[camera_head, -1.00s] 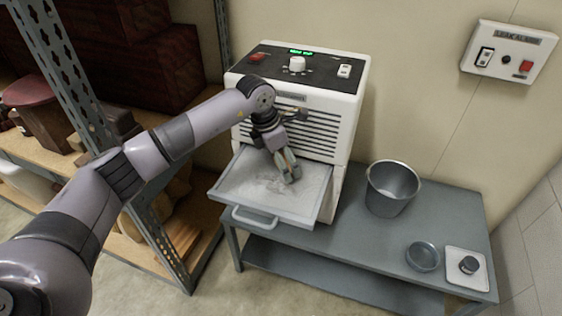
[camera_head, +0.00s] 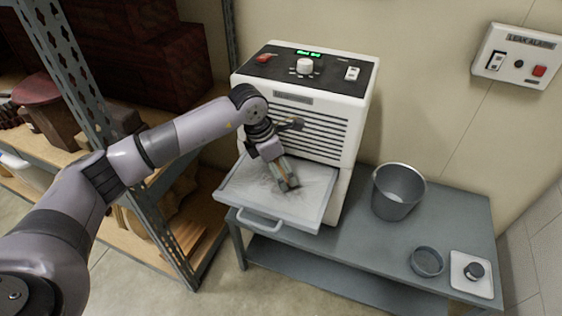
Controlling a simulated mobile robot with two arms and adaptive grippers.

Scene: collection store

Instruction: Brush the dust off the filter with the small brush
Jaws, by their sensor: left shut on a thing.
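The filter (camera_head: 312,172) lies in a pulled-out grey tray with a front handle (camera_head: 259,220), low on the white dehumidifier-like machine (camera_head: 345,128). Greyish dust marks show on its pale surface, mostly near the gripper. My left gripper (camera_head: 287,179) is over the middle of the filter, pointing down, shut on the small brush. My right gripper is not in view.
A metal bucket (camera_head: 397,192) stands on the grey table (camera_head: 365,236) right of the machine. A round dish (camera_head: 427,261) and a white plate with a dark knob (camera_head: 471,275) are at the front right. A metal shelf post (camera_head: 82,84) stands left. A leak alarm panel (camera_head: 517,56) is on the wall.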

